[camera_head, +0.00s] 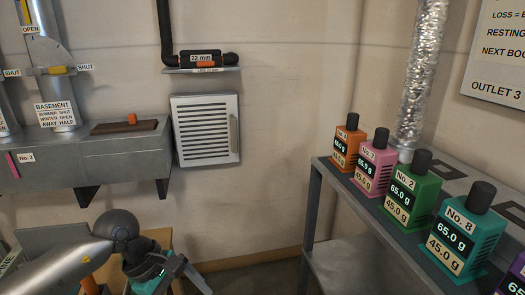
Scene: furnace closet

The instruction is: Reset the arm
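My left arm comes in from the lower left, with a pale link and a dark round joint. My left gripper (187,277) is at the bottom edge, low in front of the wall and partly cut off. Grey finger-like parts show there, but the frame does not show clearly whether they are open or shut. A teal patch (150,283) shows beside the gripper, below the dark wrist; I cannot tell whether it is held or stands behind. My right gripper is not in view.
Several coloured bottles with black caps, among them green No. 2 (412,194) and teal No. 8 (464,238), stand on a grey bench (375,226) at right. A grey duct box (125,155) and louvred grille (206,130) are on the wall. A wooden surface (163,238) lies behind my wrist.

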